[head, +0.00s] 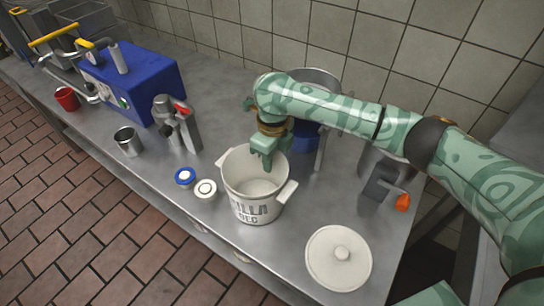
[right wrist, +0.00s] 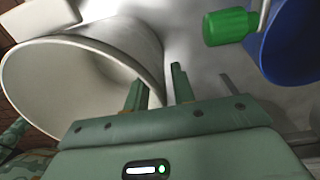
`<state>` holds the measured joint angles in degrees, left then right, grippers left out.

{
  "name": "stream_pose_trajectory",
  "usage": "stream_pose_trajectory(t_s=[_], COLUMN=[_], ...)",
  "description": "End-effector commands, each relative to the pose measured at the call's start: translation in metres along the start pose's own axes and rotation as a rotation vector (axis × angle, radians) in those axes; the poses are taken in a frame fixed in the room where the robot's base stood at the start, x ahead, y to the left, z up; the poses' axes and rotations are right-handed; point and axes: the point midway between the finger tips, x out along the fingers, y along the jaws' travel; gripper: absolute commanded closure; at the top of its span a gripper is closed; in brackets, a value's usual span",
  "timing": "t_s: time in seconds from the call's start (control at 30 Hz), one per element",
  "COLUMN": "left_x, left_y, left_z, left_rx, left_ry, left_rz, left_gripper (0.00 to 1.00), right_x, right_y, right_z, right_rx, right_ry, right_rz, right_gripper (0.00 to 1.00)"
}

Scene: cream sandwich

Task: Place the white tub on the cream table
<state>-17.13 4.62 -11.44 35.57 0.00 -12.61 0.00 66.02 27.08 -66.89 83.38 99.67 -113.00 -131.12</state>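The white tub (head: 254,206), with two side handles and dark lettering, stands upright and open on a grey metal table (head: 230,268). I see no cream-coloured table. My right gripper (head: 266,165) points down at the tub's far rim. In the right wrist view the tub (right wrist: 95,70) fills the left side. The right gripper's two fingers (right wrist: 159,88) are apart there, one over the tub's mouth and one outside, with the rim between them. I cannot tell whether they touch it. My left gripper is not in view.
A white round lid (head: 338,262) lies right of the tub. Two small round lids (head: 205,190) lie to its left. A metal cup (head: 128,142), a blue machine (head: 135,80) and a red cup (head: 67,98) stand farther left. A blue container (right wrist: 295,45) with a green tap stands beyond.

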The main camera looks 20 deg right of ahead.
Motion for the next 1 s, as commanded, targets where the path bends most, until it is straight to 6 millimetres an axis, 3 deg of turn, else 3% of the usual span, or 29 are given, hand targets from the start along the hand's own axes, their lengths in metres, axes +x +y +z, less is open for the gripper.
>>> stream_pose_trajectory(t_s=[0.27, 0.7, 0.83, 1.0], left_x=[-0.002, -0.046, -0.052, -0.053], left_y=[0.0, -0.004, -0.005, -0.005], left_z=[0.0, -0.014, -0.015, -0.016], left_rx=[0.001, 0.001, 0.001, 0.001], left_ry=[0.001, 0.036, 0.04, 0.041], left_rz=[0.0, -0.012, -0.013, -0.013], left_gripper=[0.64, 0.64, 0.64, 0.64], right_x=[-0.007, -0.104, -0.119, -0.124], right_y=[0.0, 0.0, 0.0, 0.001], right_z=[0.0, 0.0, 0.0, 0.0], right_rx=[-0.002, -0.001, 0.0, -0.001], right_ry=[-0.002, -0.003, -0.002, 0.001], right_rz=[-0.002, -0.004, -0.002, 0.001], right_gripper=[0.75, 0.75, 0.75, 0.75])
